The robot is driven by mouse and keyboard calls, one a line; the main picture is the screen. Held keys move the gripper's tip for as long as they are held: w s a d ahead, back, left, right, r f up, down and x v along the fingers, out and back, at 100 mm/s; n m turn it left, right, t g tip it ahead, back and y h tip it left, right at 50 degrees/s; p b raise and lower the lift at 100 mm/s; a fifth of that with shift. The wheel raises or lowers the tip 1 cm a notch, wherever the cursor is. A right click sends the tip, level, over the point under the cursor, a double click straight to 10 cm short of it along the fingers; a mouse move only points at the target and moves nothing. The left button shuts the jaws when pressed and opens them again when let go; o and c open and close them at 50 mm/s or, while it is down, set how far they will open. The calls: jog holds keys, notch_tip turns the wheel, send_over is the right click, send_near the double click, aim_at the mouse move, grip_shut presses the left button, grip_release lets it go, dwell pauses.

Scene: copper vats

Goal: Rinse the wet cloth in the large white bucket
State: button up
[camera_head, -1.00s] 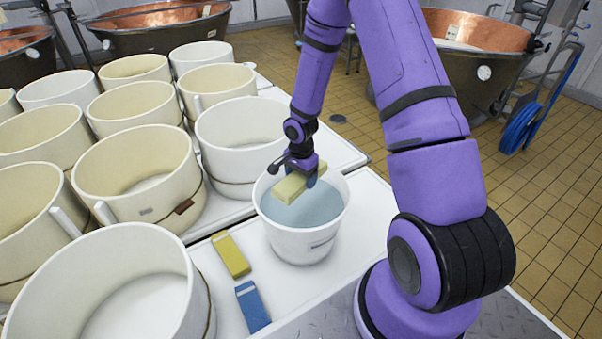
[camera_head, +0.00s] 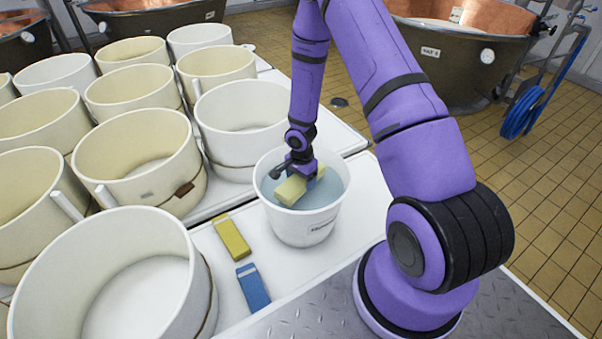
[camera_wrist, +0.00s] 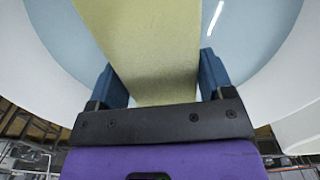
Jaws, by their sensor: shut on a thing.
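The large white bucket (camera_head: 302,228) stands on the white table and holds pale blue water (camera_head: 322,192). My gripper (camera_head: 300,180) is inside the bucket's rim, pointing down, and is shut on a pale yellow folded cloth (camera_head: 291,190). The cloth is at the water; how deep its lower end sits cannot be told. In the wrist view the cloth (camera_wrist: 150,50) runs between the two blue fingers of my gripper (camera_wrist: 157,80), with water on both sides and the bucket's white wall (camera_wrist: 275,60) around it.
A yellow cloth (camera_head: 232,237) and a blue cloth (camera_head: 253,287) lie on the table (camera_head: 215,268) left of the bucket. Several cream and white tubs (camera_head: 139,165) crowd the left side. Copper vats (camera_head: 465,55) and a blue hose (camera_head: 523,112) stand farther back.

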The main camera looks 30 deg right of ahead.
jog(key=shift+f, duration=2.8)
jog(key=shift+r, duration=7.8)
